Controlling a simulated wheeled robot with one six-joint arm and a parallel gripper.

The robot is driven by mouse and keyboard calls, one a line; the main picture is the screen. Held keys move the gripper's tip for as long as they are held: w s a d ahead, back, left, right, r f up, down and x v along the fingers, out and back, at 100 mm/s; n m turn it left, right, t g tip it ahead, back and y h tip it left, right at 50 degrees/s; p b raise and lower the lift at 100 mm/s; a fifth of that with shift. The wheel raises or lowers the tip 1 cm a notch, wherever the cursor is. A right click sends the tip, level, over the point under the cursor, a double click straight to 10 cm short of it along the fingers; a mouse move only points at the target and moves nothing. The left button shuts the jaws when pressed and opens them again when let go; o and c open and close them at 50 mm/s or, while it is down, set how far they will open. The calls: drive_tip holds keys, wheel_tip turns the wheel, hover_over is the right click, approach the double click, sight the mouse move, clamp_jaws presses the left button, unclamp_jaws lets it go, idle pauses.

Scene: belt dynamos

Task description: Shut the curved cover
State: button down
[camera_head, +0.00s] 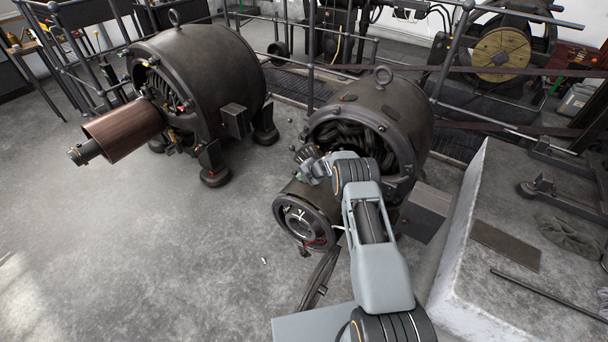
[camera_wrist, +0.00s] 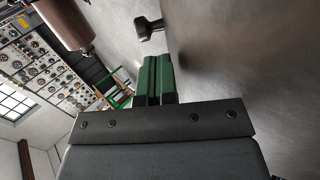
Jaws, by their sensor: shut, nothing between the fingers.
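The near dark dynamo (camera_head: 400,115) stands right of centre in the head view, with its round end open and coils showing inside. A short dark cylindrical housing (camera_head: 296,190) with a ringed round end juts from its front, partly hidden by my arm. I cannot clearly pick out the curved cover from these parts. My gripper (camera_head: 306,156) is by the dynamo's open end, just above the housing; I cannot tell whether it touches anything. In the wrist view its green fingers (camera_wrist: 154,62) are together and empty, with no cover visible there.
A second dynamo (camera_head: 205,75) with a copper-brown cylinder (camera_head: 125,130) stands at the left; the cylinder also shows in the wrist view (camera_wrist: 66,22). A pale block (camera_head: 500,250) stands at the right. Railings (camera_head: 312,60) run behind. Floor at front left is mostly clear.

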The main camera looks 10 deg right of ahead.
drive_tip(key=shift+f, duration=0.15)
idle(0.4)
wheel_tip(320, 180, up, 14)
drive_tip(key=w+a+p, duration=0.1)
drive_tip(key=w+p, duration=0.1)
drive_tip(key=p, duration=0.8)
drive_tip(key=shift+a, duration=0.4)
drive_tip(key=shift+f, duration=0.1)
